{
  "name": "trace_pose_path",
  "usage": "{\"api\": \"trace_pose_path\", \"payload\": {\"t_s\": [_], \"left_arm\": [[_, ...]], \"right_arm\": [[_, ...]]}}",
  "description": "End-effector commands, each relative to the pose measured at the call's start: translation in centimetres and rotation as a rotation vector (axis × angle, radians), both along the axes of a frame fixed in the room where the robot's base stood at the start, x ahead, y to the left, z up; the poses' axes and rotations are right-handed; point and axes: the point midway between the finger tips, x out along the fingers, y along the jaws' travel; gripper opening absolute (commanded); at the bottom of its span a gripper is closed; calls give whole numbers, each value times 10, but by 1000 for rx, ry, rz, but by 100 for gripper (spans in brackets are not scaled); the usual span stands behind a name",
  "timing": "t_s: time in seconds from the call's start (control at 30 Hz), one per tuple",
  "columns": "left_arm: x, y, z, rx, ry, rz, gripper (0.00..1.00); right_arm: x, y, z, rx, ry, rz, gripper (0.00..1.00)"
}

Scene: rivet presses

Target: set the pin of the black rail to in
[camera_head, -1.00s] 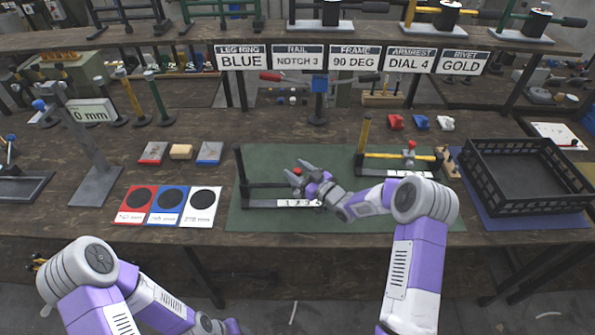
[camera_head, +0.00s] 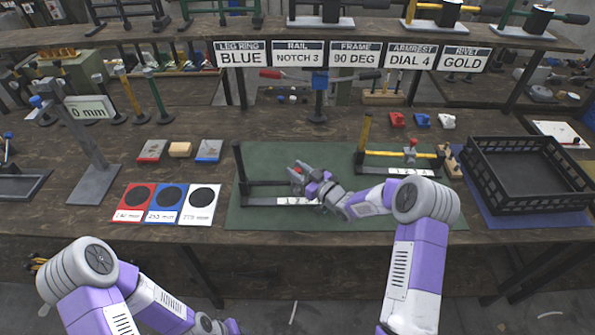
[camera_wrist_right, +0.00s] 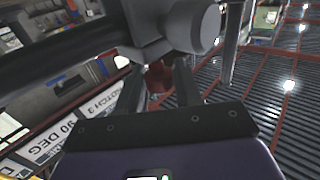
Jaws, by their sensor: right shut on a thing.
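The black rail (camera_head: 262,183) stands on the green mat, with a dark upright post at its left end and a white numbered strip (camera_head: 290,201) along its front. My right gripper (camera_head: 299,171) reaches in from the right at the rail's right part. It is shut on the red pin knob (camera_head: 297,169), which also shows between the fingers in the right wrist view (camera_wrist_right: 158,77). The fingers and hand hide much of the pin and the rail's right end. I cannot tell how deep the pin sits. Only the left arm shows, at bottom left; its fingers are out of frame.
A yellow rail (camera_head: 385,154) with its own pin stands right on the same green mat (camera_head: 270,220). A black crate (camera_head: 530,165) is further right. Coloured cards (camera_head: 165,204) and a grey gauge stand (camera_head: 95,185) are left. A sign reads rail notch 3 (camera_head: 297,57).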

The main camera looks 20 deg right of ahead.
Motion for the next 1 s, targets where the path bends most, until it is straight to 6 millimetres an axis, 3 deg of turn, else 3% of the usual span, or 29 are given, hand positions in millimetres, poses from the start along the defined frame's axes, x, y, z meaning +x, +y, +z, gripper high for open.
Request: {"api": "trace_pose_path", "payload": {"t_s": [0.1,0.4,0.43,0.53,0.83,1.0], "left_arm": [[0,0,-13,0,0,0,43],[0,0,-11,0,0,0,43],[0,0,-11,0,0,0,43],[0,0,-11,0,0,0,43],[0,0,-11,0,0,0,43],[0,0,-8,0,0,0,43]], "right_arm": [[0,0,-12,0,2,0,0],[-1,0,-12,-2,9,0,0],[-1,0,-12,-2,9,1,39],[-1,0,-12,-1,8,0,54],[-1,-1,-10,-1,3,0,55],[-17,-11,-9,0,4,-2,55]]}}
